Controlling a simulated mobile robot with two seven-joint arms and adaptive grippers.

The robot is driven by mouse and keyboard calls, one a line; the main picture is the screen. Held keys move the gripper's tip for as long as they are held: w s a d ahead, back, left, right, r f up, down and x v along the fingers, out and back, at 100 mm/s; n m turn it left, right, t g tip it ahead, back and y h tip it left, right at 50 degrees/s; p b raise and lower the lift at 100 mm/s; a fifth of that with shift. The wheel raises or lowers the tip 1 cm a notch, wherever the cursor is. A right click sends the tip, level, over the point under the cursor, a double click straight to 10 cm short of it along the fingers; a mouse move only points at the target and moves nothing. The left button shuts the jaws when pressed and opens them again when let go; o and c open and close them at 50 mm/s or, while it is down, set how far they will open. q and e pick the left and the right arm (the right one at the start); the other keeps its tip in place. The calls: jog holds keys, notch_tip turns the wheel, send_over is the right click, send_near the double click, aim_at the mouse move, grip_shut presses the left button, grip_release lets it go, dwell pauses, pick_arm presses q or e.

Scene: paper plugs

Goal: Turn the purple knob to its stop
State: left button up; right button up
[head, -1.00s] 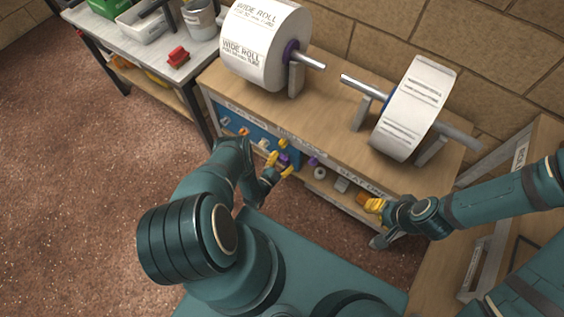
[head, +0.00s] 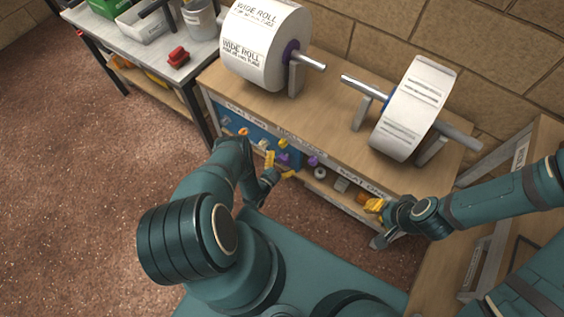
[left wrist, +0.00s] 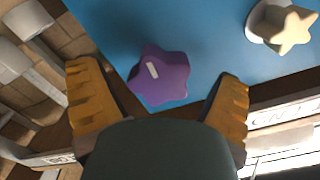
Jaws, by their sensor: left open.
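The purple knob (left wrist: 170,80) is star-shaped with a white mark and sits on a blue panel (left wrist: 205,45). In the head view the knob (head: 284,158) shows just beyond my left gripper (head: 280,167). In the left wrist view my left gripper (left wrist: 160,78) is open, with one yellow finger on each side of the knob and gaps between them and it. My right gripper (head: 375,206) is at the right of the bench front, its yellow fingers small; its opening cannot be made out.
A pale star knob (left wrist: 285,28) is on the same panel. Another purple piece (head: 313,161) is to the right. A wide paper roll (head: 265,45) and a narrower roll (head: 410,110) stand on the wooden bench (head: 325,110). A grey table (head: 185,70) is at the left.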

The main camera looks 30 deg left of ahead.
aim_at(282, 162)
pick_arm(q)
jog(key=shift+s+a+p, duration=0.15)
jog(key=shift+s+p, duration=0.3)
jog(key=shift+s, duration=1.55)
jog(key=m, duration=0.2)
jog(key=shift+m, duration=0.3)
jog(key=m, duration=0.2)
jog(key=shift+m, duration=0.4)
jog(key=m, duration=0.6)
jog(key=shift+m+b, duration=0.4)
jog(key=shift+w, duration=0.2)
jog(key=shift+w, duration=1.85)
